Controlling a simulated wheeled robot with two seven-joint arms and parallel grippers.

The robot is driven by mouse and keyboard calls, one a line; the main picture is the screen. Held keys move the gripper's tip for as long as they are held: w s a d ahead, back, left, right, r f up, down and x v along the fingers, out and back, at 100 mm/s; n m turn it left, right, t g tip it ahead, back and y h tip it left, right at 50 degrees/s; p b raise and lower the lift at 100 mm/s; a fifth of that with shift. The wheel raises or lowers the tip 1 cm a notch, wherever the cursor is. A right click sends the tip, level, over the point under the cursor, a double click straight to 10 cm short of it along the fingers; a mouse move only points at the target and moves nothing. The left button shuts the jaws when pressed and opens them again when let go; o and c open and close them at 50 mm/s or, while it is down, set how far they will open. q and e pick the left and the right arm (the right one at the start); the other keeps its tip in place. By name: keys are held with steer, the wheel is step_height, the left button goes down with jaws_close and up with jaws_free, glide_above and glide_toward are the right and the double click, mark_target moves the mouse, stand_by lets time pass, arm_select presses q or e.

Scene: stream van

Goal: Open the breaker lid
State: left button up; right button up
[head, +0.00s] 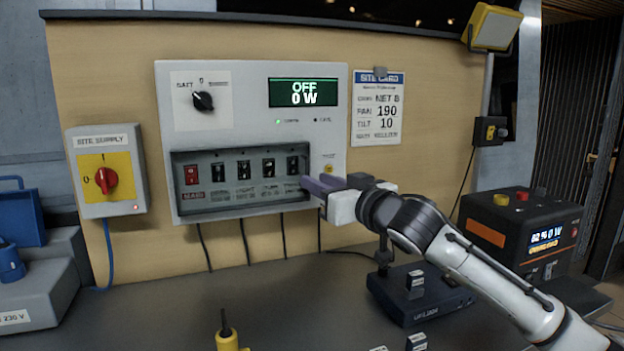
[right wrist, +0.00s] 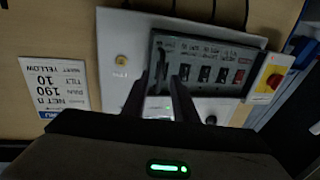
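The breaker lid (head: 215,207) is a dark-framed, see-through cover on the lower part of the white power panel (head: 240,120). It looks closed, with a row of switches showing behind it. My right gripper (head: 315,187) is at the lid's lower right corner. In the right wrist view the lid (right wrist: 212,48) appears turned over, and my right gripper (right wrist: 165,75) shows two dark fingers with a gap between them, near the lid's side edge. I cannot tell whether the fingers touch the lid. My left gripper is not in view.
A site supply box (head: 105,170) with a red knob is left of the panel. A site card (head: 378,108) hangs to its right. On the desk are a dark device (head: 420,295), a black power unit (head: 520,232) and a yellow-handled tool (head: 227,340). Cables hang below the panel.

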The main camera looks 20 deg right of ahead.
steer(key=x, duration=0.3)
steer(key=shift+w, duration=0.1)
jaws_close()
stand_by(1.4)
